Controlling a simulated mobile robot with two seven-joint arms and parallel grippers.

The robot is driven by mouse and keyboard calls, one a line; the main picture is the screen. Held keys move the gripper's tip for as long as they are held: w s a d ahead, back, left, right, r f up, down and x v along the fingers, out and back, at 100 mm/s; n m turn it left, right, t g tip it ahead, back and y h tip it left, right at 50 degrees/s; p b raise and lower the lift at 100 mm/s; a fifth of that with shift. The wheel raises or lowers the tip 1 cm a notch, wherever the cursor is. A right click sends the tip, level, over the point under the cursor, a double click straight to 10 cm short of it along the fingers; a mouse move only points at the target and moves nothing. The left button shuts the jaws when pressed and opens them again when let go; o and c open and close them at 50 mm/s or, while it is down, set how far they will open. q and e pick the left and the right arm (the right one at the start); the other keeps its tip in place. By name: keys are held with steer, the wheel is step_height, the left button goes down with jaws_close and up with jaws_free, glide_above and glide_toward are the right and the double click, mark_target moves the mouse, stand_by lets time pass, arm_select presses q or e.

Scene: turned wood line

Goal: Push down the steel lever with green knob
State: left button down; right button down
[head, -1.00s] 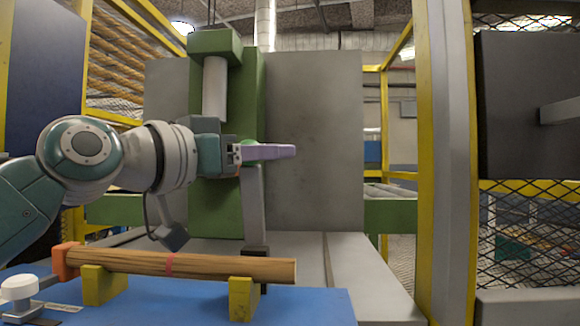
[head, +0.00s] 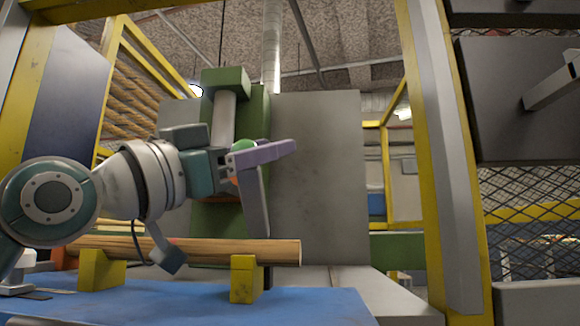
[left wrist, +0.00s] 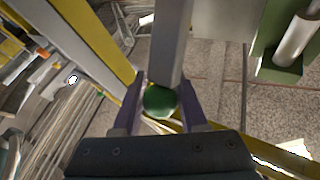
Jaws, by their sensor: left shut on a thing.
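The steel lever (head: 255,208) is a flat grey bar in front of the green machine column in the head view. It leans slightly, and its lower end goes behind the wooden bar. Its green knob (head: 243,146) shows at the upper end, partly hidden by the fingers. My left gripper (head: 268,152), with purple fingers, is shut on the knob. In the left wrist view the green knob (left wrist: 160,101) sits between the two fingers, with the lever (left wrist: 169,45) running up from it. My right gripper is not in view.
A wooden bar (head: 200,249) lies on yellow supports (head: 244,280) on a blue table (head: 310,305) below the gripper. A grey panel (head: 325,180) stands behind the lever. A yellow post (head: 432,150) and mesh guard (head: 530,210) are on the right.

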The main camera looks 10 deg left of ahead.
arm_select(q)
steer(key=shift+s+r, duration=0.1)
steer(key=shift+r, duration=0.05)
steer(key=c, duration=0.8)
jaws_free()
steer(key=shift+c, duration=0.2)
steer(key=o, duration=0.3)
steer(key=shift+s, duration=0.15)
steer(key=shift+o, duration=0.4)
steer(key=v, duration=0.7)
steer(key=shift+f, duration=0.2)
steer(key=shift+a, duration=0.1)
steer(key=shift+c, duration=0.4)
